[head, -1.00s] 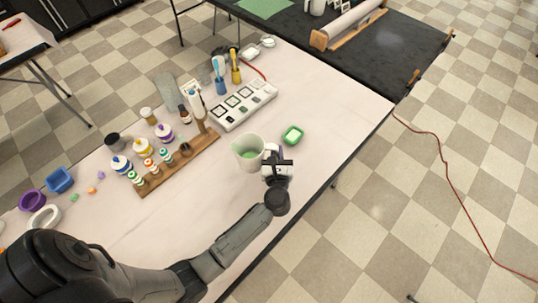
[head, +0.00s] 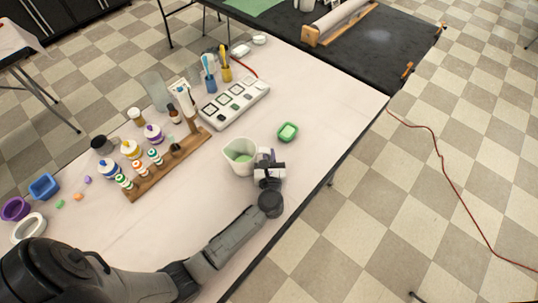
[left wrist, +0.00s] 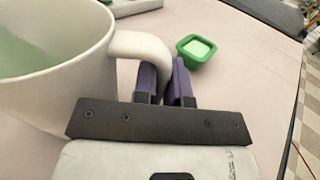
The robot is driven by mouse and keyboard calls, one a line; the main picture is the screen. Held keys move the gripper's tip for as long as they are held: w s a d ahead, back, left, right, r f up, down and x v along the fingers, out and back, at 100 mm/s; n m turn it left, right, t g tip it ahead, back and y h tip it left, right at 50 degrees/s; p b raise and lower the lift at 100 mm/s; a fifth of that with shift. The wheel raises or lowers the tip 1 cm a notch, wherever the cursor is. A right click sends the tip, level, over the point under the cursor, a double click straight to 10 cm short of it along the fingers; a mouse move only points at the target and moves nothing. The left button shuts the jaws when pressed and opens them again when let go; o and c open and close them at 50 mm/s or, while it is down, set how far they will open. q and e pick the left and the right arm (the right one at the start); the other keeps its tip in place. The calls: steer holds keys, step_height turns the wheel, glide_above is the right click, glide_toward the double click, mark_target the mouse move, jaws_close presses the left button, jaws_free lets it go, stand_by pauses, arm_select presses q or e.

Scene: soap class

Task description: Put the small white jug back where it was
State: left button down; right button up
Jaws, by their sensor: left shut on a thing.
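The small white jug (head: 237,160) stands upright near the right edge of the pale table, with pale green content inside. In the left wrist view the jug (left wrist: 60,95) fills the left side, its handle reaching toward my gripper. My left gripper (head: 267,160) is at the jug's right side in the head view. Its purple finger pads (left wrist: 165,82) are shut on the jug's handle. Whether the jug's base touches the table is hard to tell. My right gripper is not in view.
A green mould (head: 288,131) with pale green filling sits just beyond the jug. A wooden rack (head: 165,170) with small bottles stands to the left. A white tray with dark squares (head: 235,103) lies behind. Clear table lies in front and left of the jug.

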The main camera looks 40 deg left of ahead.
arm_select(q)
steer(key=shift+f, duration=0.15)
steer(key=c, duration=1.2)
jaws_free()
steer(key=shift+o, duration=0.2)
